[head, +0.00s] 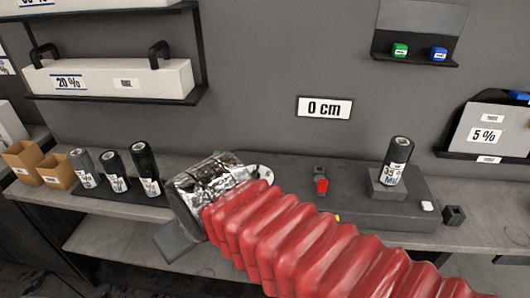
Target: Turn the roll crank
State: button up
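A small red handle (321,186) stands on a dark flat machine (345,212) on the bench. It looks like the roll crank, but it is too small to be sure. My arm, in a red bellows sleeve, comes in from the lower right. It ends in a silver-wrapped part at my gripper (212,186), left of the red handle and apart from it in the picture. The fingers do not show clearly, so I cannot tell whether they are open or shut. A dark roll (397,160) labelled 35 stands upright on a block at the machine's right.
Several dark rolls (113,168) and brown boxes (22,158) stand at the bench's left. A "20 %" box (108,79) sits on a shelf.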

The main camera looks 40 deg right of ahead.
aim_at(321, 183)
jog(key=z, duration=1.5)
jog(key=k, duration=1)
jog(key=z, duration=0.25)
jog(key=i, duration=0.9)
